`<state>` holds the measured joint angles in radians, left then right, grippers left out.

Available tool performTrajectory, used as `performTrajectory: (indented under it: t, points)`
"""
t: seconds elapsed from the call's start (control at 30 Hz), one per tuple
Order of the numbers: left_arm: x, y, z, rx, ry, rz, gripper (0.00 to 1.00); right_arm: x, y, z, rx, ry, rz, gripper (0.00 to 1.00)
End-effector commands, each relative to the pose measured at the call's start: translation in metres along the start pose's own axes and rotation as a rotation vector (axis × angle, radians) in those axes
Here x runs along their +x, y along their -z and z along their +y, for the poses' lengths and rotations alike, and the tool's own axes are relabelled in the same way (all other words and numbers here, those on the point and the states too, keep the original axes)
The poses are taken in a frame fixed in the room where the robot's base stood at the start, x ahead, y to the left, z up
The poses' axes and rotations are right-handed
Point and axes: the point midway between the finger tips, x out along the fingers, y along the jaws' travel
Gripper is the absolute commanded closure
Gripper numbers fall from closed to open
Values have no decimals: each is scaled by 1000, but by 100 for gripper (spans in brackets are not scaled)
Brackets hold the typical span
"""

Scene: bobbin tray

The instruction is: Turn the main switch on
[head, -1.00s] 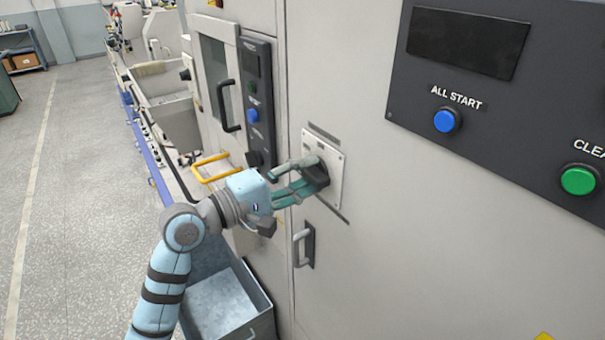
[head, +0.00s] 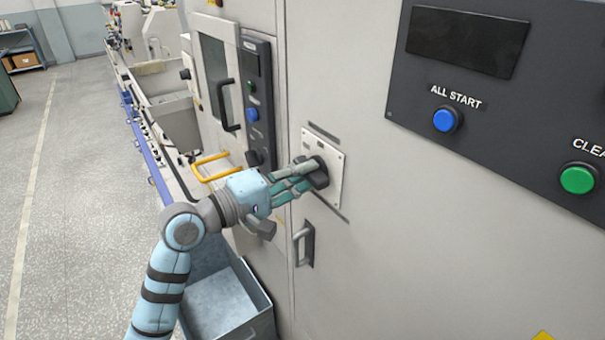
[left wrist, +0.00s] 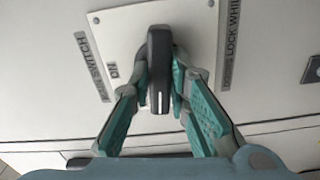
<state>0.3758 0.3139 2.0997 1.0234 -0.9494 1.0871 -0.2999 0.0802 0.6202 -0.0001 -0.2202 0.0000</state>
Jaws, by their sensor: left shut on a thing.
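The main switch is a dark rotary knob (left wrist: 159,68) with a white mark on its near end. It sits on a white plate (head: 336,178) on the grey cabinet front. In the head view the fingers partly hide the knob. My right gripper is in neither view.
A black panel (head: 420,105) with a blue ALL START button (head: 446,120) and a green button (head: 577,180) is at upper right. A grey door handle (head: 299,245) is below the plate. A yellow handle (head: 207,170) and an open grey bin (head: 265,303) are near my arm.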

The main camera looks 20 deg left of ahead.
Motion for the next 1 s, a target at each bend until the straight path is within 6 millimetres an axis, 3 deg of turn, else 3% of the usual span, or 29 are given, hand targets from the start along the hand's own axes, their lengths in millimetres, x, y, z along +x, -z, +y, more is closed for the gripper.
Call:
performTrajectory:
  t: [1.0]
  points:
    - [0, 0, -2, 931, -1, 1, 100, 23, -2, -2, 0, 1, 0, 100]
